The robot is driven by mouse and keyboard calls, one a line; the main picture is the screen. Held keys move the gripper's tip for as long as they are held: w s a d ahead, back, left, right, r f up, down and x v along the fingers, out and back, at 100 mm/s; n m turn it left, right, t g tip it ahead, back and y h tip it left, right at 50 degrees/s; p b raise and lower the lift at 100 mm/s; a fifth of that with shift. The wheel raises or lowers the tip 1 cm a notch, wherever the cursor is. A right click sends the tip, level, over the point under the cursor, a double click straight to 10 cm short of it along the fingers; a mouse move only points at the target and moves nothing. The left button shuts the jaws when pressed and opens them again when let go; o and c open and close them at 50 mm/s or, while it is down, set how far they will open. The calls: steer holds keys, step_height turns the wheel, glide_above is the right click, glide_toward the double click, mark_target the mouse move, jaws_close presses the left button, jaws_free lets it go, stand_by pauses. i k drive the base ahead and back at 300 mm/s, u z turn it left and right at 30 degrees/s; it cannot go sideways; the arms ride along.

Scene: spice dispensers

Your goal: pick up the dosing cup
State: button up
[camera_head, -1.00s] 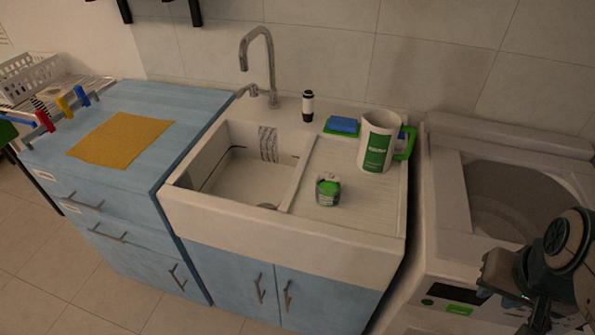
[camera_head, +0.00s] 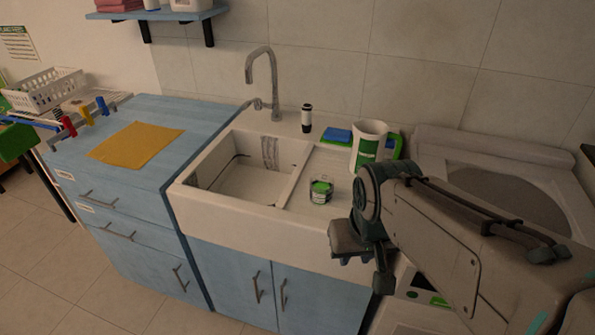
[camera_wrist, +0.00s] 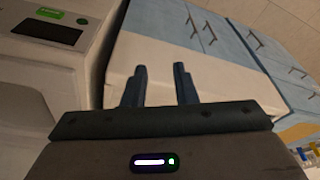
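A small see-through cup with green in it, which looks like the dosing cup (camera_head: 321,191), stands upright on the sink's drainboard, right of the basin. My gripper (camera_head: 358,252) is in front of the sink's front right part, nearer the camera and to the right of the cup, and apart from it. In the wrist view my gripper (camera_wrist: 160,84) has its two dark fingers apart with nothing held between them. The cup does not show in the wrist view.
A white jug (camera_head: 368,146) with a green label stands behind the cup. A dark-capped bottle (camera_head: 307,118), a blue sponge (camera_head: 337,135) and the faucet (camera_head: 262,75) are along the back. A washing machine (camera_head: 505,190) stands right, partly hidden by my arm. The basin looks empty.

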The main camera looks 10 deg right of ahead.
mark_target(321, 185)
steer(key=u, duration=1.2)
steer(key=i, duration=0.35)
steer(key=z, duration=0.9)
